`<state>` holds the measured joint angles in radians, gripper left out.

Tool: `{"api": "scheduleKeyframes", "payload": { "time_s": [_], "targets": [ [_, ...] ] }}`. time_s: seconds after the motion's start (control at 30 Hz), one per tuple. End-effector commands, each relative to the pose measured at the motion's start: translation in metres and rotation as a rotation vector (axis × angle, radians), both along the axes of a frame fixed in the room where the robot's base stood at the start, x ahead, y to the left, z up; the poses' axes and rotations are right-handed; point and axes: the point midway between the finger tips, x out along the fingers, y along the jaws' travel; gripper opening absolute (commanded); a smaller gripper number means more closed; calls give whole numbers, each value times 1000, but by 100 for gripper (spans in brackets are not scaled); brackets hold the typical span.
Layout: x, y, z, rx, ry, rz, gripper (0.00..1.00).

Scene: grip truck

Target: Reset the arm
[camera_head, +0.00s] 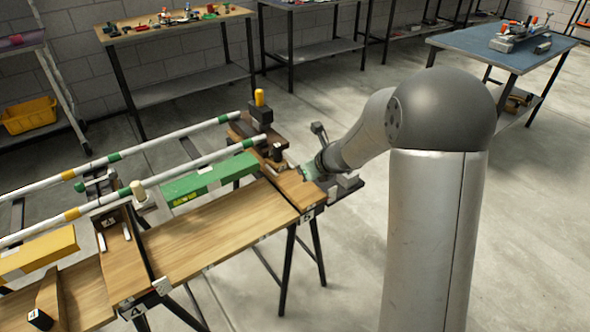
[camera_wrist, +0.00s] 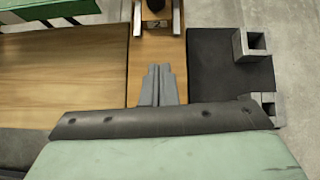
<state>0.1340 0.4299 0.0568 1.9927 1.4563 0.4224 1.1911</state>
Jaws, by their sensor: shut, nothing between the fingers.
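My gripper (camera_wrist: 158,72) shows in the wrist view with its two grey fingers together and nothing between them. The fingers cannot be made out there. Whether they touch the wood cannot be told.
A dark pad (camera_wrist: 222,62) with square metal pieces (camera_wrist: 249,46) lies right of the fingers.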

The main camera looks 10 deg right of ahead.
Motion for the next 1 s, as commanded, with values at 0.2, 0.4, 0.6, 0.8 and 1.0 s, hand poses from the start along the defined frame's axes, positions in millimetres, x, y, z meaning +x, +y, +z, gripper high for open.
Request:
{"api": "scheduleKeyframes", "payload": {
  "time_s": [0.2,0.4,0.6,0.8,1.0],
  "targets": [
    [-21,-14,27,-2,0,-1,0],
    [-28,-18,32,-1,3,-2,0],
    [-52,-3,64,-107,-43,185,0],
    [-161,32,143,-500,-200,923,0],
    [-287,16,193,-866,-319,1785,0]
  ]
}}
